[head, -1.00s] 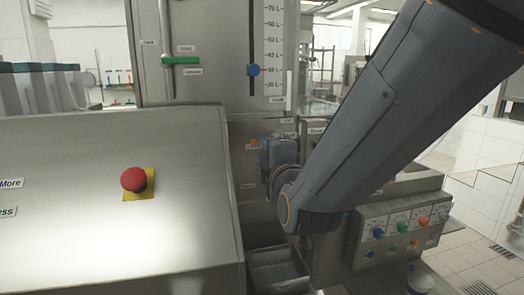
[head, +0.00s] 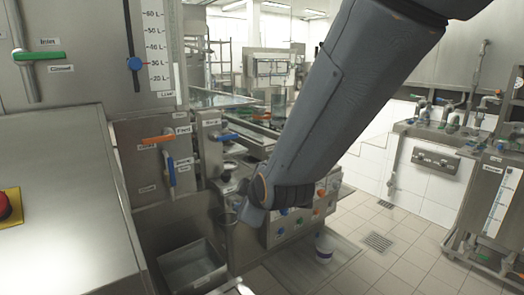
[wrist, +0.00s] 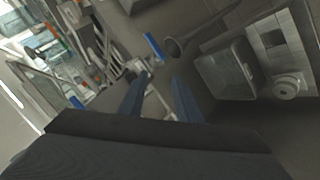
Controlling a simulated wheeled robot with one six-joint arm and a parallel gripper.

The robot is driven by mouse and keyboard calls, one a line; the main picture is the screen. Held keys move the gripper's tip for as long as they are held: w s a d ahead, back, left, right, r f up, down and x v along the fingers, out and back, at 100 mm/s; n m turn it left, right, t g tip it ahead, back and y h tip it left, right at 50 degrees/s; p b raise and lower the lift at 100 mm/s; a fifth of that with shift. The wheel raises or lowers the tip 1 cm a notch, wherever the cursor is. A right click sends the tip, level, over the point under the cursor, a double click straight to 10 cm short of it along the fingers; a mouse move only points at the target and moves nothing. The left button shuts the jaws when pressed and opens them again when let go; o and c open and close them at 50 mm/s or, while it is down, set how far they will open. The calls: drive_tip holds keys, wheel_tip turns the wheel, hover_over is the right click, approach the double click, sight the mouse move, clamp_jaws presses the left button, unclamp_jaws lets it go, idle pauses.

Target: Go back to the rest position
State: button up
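My gripper shows only in the wrist view (wrist: 160,86). Its two dark blue fingers stand apart with nothing clearly held between them. In the head view my grey arm reaches down from the upper right, and its lower part hides the gripper. The cup filler panel (head: 118,150) is left of the arm. It has an orange handle (head: 158,139) and a blue handle (head: 170,170). A second blue handle (head: 226,137) is to their right, close to my arm.
A metal bin (head: 190,268) stands low in front of the panel. A red button (head: 5,206) is at the left edge. A white cup-like container (head: 324,248) stands on the floor mat. Tiled floor (head: 385,225) is open at the right, before a sink counter (head: 440,135).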

drive_tip(key=s+d+f+m+g+h, duration=0.2)
drive_tip(key=s+d+f+m, duration=0.2)
drive_tip(key=d, duration=0.4)
drive_tip(key=s+d+f+m+g+h, duration=0.1)
drive_tip(key=s+d+f+m+g, duration=0.25)
drive_tip(key=d, duration=0.35)
drive_tip(key=s+d+f+m+g+h, duration=0.1)
drive_tip(key=s+d+f+m+g, duration=0.2)
drive_tip(key=s+d+m, duration=0.5)
drive_tip(key=s+d+g, duration=0.1)
drive_tip(key=s, duration=0.2)
drive_tip(key=shift+s+d, duration=0.25)
drive_tip(key=shift+d, duration=0.05)
